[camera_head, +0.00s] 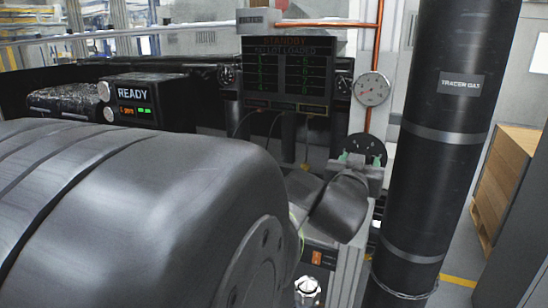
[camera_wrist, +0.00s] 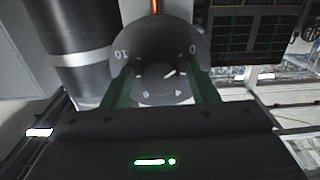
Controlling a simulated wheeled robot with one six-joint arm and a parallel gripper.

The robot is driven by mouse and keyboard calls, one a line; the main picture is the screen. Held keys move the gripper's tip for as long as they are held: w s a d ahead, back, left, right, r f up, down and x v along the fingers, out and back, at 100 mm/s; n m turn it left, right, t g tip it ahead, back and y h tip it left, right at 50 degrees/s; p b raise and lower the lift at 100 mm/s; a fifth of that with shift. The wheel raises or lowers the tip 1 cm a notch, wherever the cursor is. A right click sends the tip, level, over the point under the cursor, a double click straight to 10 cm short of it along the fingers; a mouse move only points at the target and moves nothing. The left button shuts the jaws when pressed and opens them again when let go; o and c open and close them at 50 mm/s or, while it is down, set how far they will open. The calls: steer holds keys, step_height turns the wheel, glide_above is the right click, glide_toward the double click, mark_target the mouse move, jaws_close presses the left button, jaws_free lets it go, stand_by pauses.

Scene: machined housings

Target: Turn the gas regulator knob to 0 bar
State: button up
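The regulator dial (camera_wrist: 160,40) is a dark grey disc, shown upside down in the wrist view, with 10 at left, 0 at right and 4 and 6 low. The dark round knob (camera_wrist: 155,80) is at its centre; its white pointer mark points right and slightly up, below the 0. My gripper (camera_wrist: 160,74) has its green fingers on either side of the knob, apparently with gaps. In the head view the dial (camera_head: 367,142) stands right of the display, with my gripper (camera_head: 360,158) in front; the knob is hard to make out there.
A round pressure gauge (camera_head: 371,89) on the copper pipe (camera_head: 377,45) is above the dial. A black tracer gas cylinder (camera_head: 440,140) stands close on the right. A display panel (camera_head: 288,75) and a READY unit (camera_head: 135,100) are left.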

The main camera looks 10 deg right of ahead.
steer(key=shift+o, duration=0.2)
steer(key=p+v, duration=0.3)
steer(key=v, duration=1)
steer(key=shift+s+a, duration=0.25)
steer(key=shift+s, duration=0.05)
steer(key=b+x, duration=0.3)
steer(key=x, duration=1.1)
steer(key=shift+s, duration=0.15)
stand_by(0.3)
